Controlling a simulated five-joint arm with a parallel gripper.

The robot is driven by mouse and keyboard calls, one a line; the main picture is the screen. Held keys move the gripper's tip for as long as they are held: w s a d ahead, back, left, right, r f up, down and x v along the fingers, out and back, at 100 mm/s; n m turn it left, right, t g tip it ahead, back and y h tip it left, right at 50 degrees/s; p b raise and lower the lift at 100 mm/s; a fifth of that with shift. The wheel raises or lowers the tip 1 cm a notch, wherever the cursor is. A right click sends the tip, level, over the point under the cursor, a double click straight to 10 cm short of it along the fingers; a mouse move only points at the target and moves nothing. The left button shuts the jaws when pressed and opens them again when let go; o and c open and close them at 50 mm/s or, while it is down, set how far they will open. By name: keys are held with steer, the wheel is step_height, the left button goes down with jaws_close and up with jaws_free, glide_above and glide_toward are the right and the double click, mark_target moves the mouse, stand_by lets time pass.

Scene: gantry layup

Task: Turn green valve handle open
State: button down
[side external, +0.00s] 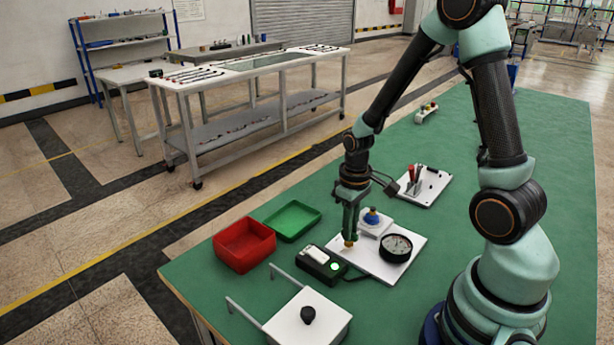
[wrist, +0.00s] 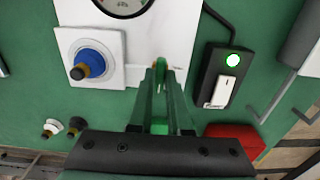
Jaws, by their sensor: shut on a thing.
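The green valve handle shows as a thin upright green bar (wrist: 160,92) between the fingers in the wrist view. My gripper (wrist: 161,100) is shut on it, with a dark green finger on each side. In the side view my gripper (side external: 351,228) points down at the left part of the white board (side external: 375,266). A small brass-coloured valve part (side external: 349,243) shows just below the fingertips. The fingers hide most of the handle and valve there, so I cannot tell the handle's exact angle.
A blue knob (side external: 373,216) and a black gauge (side external: 396,247) sit close right of my gripper. A black box with a green light (side external: 322,263) is close left. A red bin (side external: 244,244) and green tray (side external: 291,222) stand further left. A white drawer box (side external: 308,322) is in front.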

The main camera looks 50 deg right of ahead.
stand_by(0.4)
steer(key=c, duration=0.9)
jaws_free()
steer(key=shift+o, duration=0.2)
steer(key=shift+r, duration=0.1)
step_height(320, 180, up, 12)
steer(key=s+a+r+t, duration=0.3)
steer(key=a+r+t, duration=0.2)
steer(key=a+r, duration=0.3)
steer(key=shift+a+r+t, duration=0.3)
steer(key=shift+a+r, duration=0.1)
steer(key=shift+r, duration=0.3)
